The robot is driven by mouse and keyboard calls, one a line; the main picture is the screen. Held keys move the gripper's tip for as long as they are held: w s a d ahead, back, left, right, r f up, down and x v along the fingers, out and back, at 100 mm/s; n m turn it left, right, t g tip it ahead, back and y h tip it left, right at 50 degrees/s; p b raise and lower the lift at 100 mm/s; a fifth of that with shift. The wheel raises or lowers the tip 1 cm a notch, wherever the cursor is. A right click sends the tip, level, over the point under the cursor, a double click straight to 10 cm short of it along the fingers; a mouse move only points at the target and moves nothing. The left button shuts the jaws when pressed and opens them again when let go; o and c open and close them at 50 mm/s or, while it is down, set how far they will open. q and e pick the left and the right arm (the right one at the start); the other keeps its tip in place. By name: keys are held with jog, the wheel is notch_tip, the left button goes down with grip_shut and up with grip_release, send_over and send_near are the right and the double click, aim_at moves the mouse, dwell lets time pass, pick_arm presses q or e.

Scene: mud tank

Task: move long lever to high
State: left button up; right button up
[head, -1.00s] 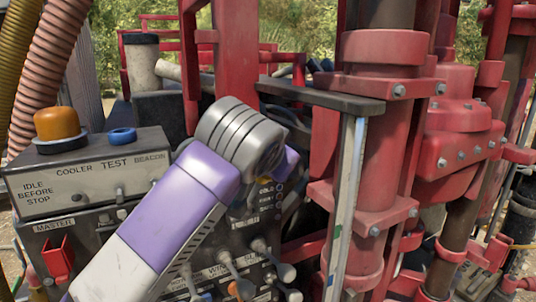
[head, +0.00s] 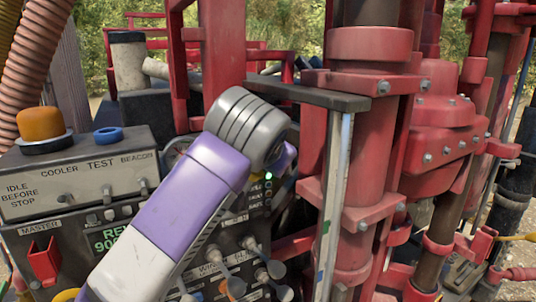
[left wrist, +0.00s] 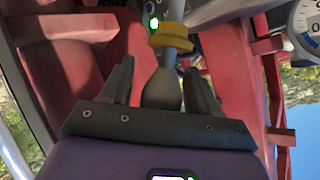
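In the left wrist view my left gripper (left wrist: 160,75) has its two dark fingers apart, one on each side of a grey lever knob (left wrist: 162,92). A gap shows on the knob's left; contact on its right cannot be told. A yellow collar (left wrist: 173,37) sits on the stem beyond the fingertips. In the head view my purple and white left arm crosses the control panel and hides its gripper. Several grey-knobbed levers (head: 275,268) show at the panel's lower right. I cannot tell which of these is the long lever. My right gripper is not in view.
The control box (head: 75,180) with an orange button (head: 40,123) and toggle switches stands at left. A dark shelf (head: 310,92) and a pale upright post (head: 335,190) stand close right of my arm. Red pipework (head: 365,150) fills the right side. A gauge (left wrist: 308,25) shows in the wrist view.

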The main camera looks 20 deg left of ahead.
pick_arm(q)
jog(key=shift+f, duration=0.1)
jog(key=v, duration=0.7)
jog(key=shift+s, duration=0.25)
